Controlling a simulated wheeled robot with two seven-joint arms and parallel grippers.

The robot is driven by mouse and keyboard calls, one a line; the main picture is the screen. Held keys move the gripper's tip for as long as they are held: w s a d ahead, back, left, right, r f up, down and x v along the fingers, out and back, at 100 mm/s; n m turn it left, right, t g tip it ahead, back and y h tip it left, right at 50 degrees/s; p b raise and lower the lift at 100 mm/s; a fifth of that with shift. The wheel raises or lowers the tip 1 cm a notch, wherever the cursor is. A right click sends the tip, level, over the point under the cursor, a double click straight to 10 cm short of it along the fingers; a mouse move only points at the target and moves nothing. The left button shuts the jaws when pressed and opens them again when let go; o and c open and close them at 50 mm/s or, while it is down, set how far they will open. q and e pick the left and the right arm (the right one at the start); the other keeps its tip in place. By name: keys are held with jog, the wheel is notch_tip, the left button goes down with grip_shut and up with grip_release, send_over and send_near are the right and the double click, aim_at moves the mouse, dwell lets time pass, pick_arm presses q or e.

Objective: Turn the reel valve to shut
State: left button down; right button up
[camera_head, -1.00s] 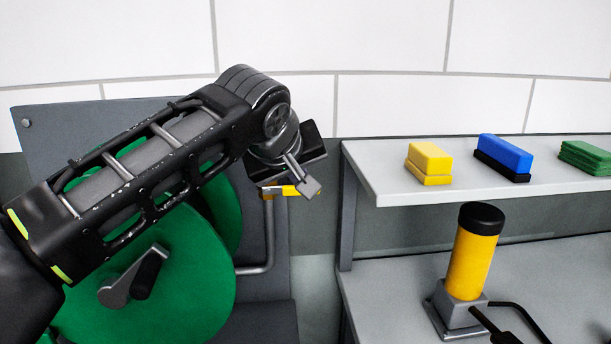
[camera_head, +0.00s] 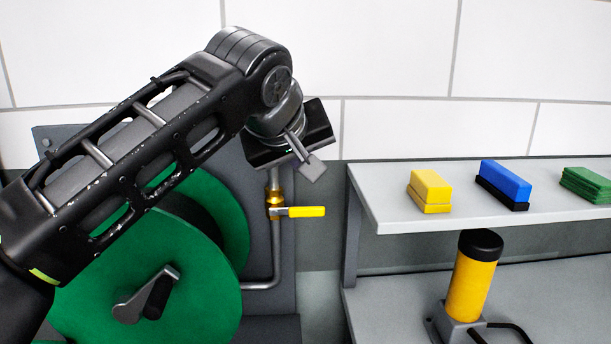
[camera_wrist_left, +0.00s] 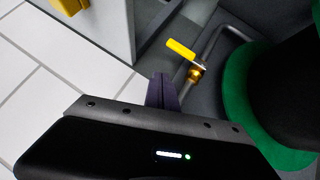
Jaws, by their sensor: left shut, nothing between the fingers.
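The reel valve has a brass body (camera_head: 275,200) on a grey pipe and a yellow lever (camera_head: 305,211). The lever points right, crosswise to the upright pipe. In the left wrist view the yellow lever (camera_wrist_left: 181,50) and brass body (camera_wrist_left: 195,73) are fully visible beyond the fingers. My left gripper (camera_head: 313,168) is above the lever, apart from it in the head view. Its fingers (camera_wrist_left: 163,78) are shut and empty. The gripper body covers part of the pipe above the valve. My right gripper is not in view.
The green hose reel (camera_head: 205,265) with a crank stands left of the valve, partly behind my left arm. A grey shelf (camera_head: 385,215) to the right holds yellow, blue and green blocks. A yellow cylinder (camera_head: 470,285) stands below it.

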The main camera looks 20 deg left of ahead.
pick_arm(q)
jog(key=s+r, duration=0.1)
jog(key=s+d+r, duration=0.1)
jog(key=r, duration=0.1)
jog(key=shift+s+d, duration=0.25)
jog(key=shift+s, duration=0.15)
